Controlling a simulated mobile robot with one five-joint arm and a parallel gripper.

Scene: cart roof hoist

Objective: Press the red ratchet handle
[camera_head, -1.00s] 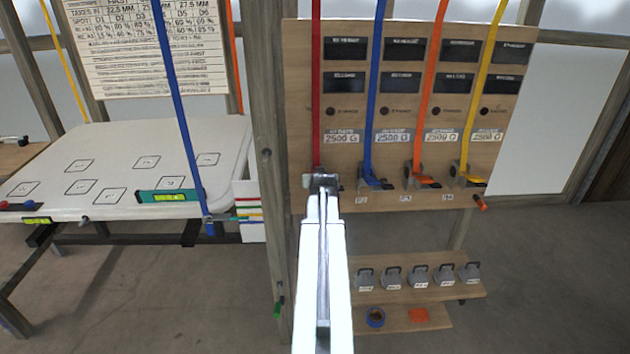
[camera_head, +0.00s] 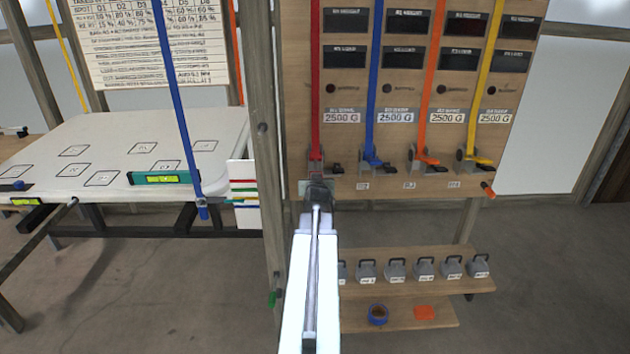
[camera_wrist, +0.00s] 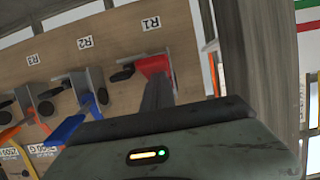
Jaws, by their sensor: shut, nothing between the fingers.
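The red ratchet (camera_head: 316,165) is at the left end of a row on the wooden board, at the foot of the red strap (camera_head: 316,90). My gripper (camera_head: 318,187) is shut and empty, just below and in front of it in the head view, hiding its lower part. In the wrist view, the red part (camera_wrist: 155,66) under the R1 label lies right at the tip of my dark gripper fingers (camera_wrist: 158,92). I cannot tell whether they touch, or how far the handle is tilted.
Blue (camera_head: 373,160), orange (camera_head: 424,158) and yellow (camera_head: 474,156) ratchets sit to the right. A wooden post (camera_head: 264,130) stands close on the left. A shelf (camera_head: 400,292) with several grey weights is below. A white panel (camera_head: 130,140) with a green level is left.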

